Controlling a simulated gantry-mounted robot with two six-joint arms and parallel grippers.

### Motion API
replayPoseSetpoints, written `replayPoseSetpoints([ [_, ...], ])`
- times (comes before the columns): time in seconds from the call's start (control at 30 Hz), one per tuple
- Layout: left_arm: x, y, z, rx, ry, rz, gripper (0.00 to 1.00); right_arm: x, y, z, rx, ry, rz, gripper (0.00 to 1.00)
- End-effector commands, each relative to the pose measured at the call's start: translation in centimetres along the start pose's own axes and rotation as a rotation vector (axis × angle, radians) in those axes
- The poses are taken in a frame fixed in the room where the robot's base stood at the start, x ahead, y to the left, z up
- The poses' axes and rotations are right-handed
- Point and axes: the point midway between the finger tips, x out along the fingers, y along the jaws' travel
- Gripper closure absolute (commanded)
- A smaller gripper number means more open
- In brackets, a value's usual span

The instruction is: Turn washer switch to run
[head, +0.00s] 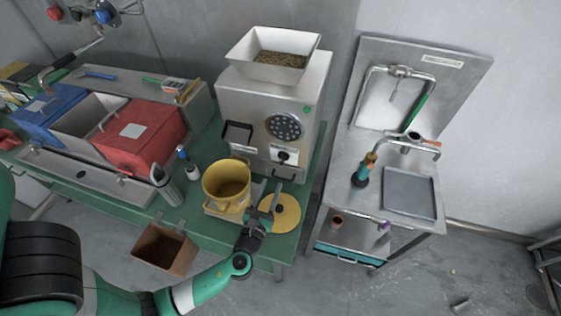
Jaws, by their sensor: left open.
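A grey machine (245,100) with a hopper of beans (280,58) stands on the green table. Its front has a round perforated disc, a small dark rotary switch (285,157) on a pale plate and a green button (307,109). The switch's setting is too small to read, and I cannot tell whether it is the washer switch. A steel wash station (385,150) with taps stands to the right. My left gripper (266,198) is open in front of the machine, below the switch and apart from it, between a yellow pot and a yellow lid. My right gripper is out of view.
The yellow pot (226,184) and flat yellow lid (284,212) are close beside my left gripper. Red (140,132) and blue (52,108) boxes fill the table's left. An open brown box (164,249) is below the front edge. A gap separates table and wash station.

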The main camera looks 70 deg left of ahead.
Motion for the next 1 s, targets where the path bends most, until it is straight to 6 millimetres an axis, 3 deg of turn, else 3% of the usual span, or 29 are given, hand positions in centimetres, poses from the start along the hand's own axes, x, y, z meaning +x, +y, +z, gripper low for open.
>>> replayPoseSetpoints([
  [0.3, 6.8, 0.1, 0.0, -0.005, -0.003, 0.006, 0.55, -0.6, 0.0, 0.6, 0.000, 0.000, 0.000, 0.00],
  [0.5, 10.0, 0.1, 0.0, -0.005, -0.001, 0.002, 0.55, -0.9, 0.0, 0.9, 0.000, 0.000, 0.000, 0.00],
  [0.87, 10.8, 0.0, 0.1, -0.005, 0.000, 0.000, 0.55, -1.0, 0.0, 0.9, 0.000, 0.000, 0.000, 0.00],
  [1.0, 10.8, 0.0, 0.1, -0.005, -0.001, 0.000, 0.80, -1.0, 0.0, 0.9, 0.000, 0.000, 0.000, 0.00],
])
